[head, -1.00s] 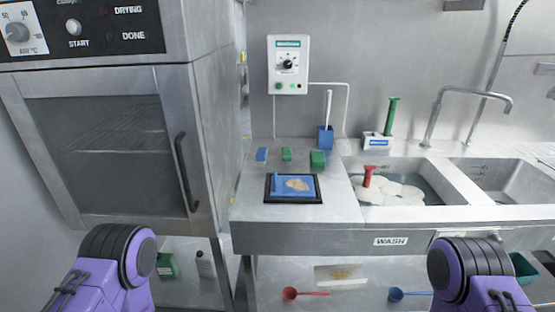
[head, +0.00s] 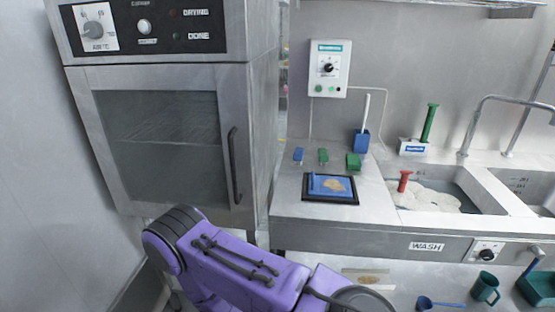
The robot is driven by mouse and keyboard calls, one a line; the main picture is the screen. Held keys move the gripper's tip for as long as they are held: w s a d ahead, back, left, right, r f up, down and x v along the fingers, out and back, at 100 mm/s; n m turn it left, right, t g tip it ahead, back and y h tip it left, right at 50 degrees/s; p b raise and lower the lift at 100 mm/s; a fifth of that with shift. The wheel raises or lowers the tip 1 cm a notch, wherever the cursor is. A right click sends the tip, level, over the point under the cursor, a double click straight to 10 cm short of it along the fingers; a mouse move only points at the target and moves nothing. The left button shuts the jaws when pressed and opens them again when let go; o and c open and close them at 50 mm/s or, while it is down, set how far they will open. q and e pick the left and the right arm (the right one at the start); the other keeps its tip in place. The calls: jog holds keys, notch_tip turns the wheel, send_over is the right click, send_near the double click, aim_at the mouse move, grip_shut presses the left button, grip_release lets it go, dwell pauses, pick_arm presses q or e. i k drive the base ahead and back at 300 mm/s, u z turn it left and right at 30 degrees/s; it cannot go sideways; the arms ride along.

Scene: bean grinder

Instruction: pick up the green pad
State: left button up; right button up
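Two small green blocks sit on the steel counter (head: 285,205), at its back. The smaller green block (head: 323,156) stands between a blue block (head: 298,155) and the larger green block (head: 354,161). I cannot tell for certain which of the two is the green pad. Nothing touches either of them. A purple link of my arm crosses the bottom of the head view, well in front of the counter. Neither of my grippers shows in the head view.
A black-framed tray (head: 331,200) with a blue sheet and a tan patch lies in front of the blocks. A blue holder (head: 361,142) stands behind. A foamy sink (head: 427,196) is right; an oven (head: 160,140) is left. A green mug (head: 485,287) is below.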

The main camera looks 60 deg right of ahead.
aim_at(353, 161)
jog(key=u, duration=0.3)
jog(key=k, duration=1.55)
jog(key=z, duration=1.65)
jog(key=i, duration=0.3)
jog(key=u, duration=0.1)
